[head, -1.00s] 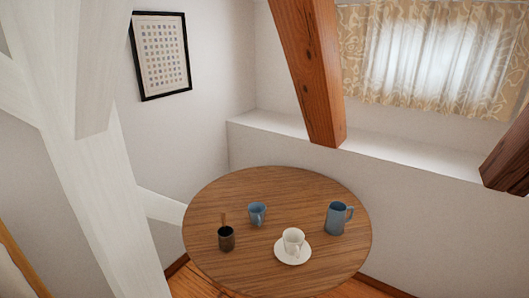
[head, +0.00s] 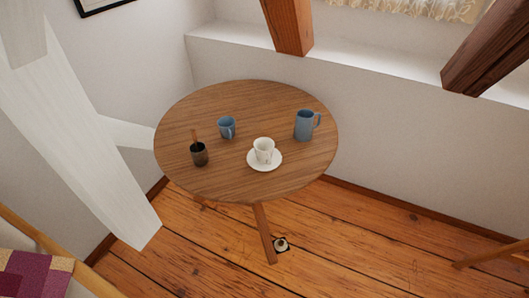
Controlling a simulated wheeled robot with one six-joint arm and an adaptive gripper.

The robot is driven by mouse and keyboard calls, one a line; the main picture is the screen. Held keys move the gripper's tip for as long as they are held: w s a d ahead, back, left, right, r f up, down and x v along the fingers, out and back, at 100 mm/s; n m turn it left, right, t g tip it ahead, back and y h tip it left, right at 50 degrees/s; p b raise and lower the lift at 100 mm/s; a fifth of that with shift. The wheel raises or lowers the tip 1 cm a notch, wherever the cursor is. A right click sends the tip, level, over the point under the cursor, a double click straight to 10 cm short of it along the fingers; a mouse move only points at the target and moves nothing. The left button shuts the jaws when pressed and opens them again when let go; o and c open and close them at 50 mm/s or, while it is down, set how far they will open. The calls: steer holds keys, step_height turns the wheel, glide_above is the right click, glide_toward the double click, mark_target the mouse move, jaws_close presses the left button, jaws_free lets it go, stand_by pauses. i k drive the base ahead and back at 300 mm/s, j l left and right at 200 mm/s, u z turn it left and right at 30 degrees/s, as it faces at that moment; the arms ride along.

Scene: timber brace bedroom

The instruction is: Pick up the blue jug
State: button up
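The blue jug (head: 304,125) stands upright on the right side of the round wooden table (head: 235,185) in the head view. Its handle points to the right. A smaller blue mug (head: 227,128) stands to its left on the same table. My gripper is not in view.
A white cup (head: 263,148) on a white saucer (head: 264,165) stands left of and nearer than the jug. A dark cup (head: 199,155) holds a brown stick. A white timber brace (head: 75,140) is at left. Wooden floor (head: 350,240) lies open in front.

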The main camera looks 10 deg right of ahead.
mark_target(303, 127)
steer(key=i+l+z, duration=0.25)
steer(key=i+l, duration=0.2)
steer(key=i+l+z, duration=0.3)
steer(key=i, duration=0.25)
